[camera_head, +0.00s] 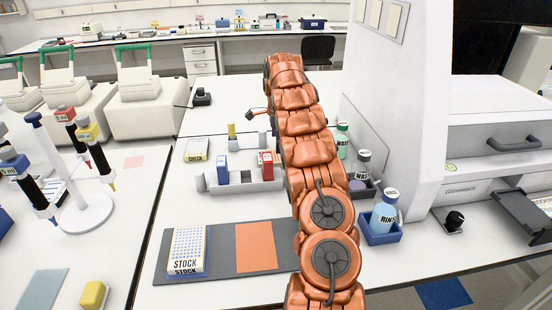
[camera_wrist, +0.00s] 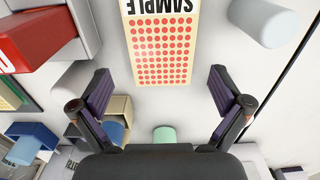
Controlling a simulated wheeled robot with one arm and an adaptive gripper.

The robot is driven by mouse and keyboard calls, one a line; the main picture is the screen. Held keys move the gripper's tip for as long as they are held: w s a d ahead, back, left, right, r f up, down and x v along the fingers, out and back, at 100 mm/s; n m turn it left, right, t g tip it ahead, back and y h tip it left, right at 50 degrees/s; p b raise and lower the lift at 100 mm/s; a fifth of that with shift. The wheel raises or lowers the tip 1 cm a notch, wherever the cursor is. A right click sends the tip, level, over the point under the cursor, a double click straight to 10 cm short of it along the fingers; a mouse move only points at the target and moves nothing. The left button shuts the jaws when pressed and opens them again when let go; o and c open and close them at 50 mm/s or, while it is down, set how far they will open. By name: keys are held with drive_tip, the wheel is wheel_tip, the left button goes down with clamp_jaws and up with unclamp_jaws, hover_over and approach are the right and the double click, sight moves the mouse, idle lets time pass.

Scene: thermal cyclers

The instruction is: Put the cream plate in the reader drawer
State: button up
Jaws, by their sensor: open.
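In the wrist view a cream plate (camera_wrist: 158,42) with rows of red wells and a SAMPLE label lies on the white surface, cut off by the top edge. My gripper (camera_wrist: 158,76) is open and empty, with its fingers apart on either side of the plate's near end in the picture. I cannot tell its height above the plate. In the head view I cannot make out my gripper. The reader (camera_head: 470,130) is the large white instrument at right, with a dark drawer tray (camera_head: 528,212) sticking out low on its front, cut off by the edge.
A STOCK plate (camera_head: 187,251) with blue wells sits on a grey mat (camera_head: 222,272) beside an orange patch. A grey rack (camera_head: 240,184) holds blue and red boxes. Bottles, including one in a blue holder (camera_head: 382,235), stand between my arm and the reader. A pipette stand is at left.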

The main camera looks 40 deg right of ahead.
sight(276, 156)
drive_tip(key=shift+w+a+f+p, duration=0.1)
drive_tip(key=shift+f+p, duration=0.55)
drive_tip(key=shift+f, duration=0.75)
drive_tip(key=shift+w+a+f+p, duration=0.1)
drive_tip(key=shift+f+p, duration=0.55)
drive_tip(key=shift+f, duration=0.7)
drive_tip(key=shift+c, duration=0.2)
drive_tip(key=c, duration=1)
drive_tip(key=shift+c, duration=0.2)
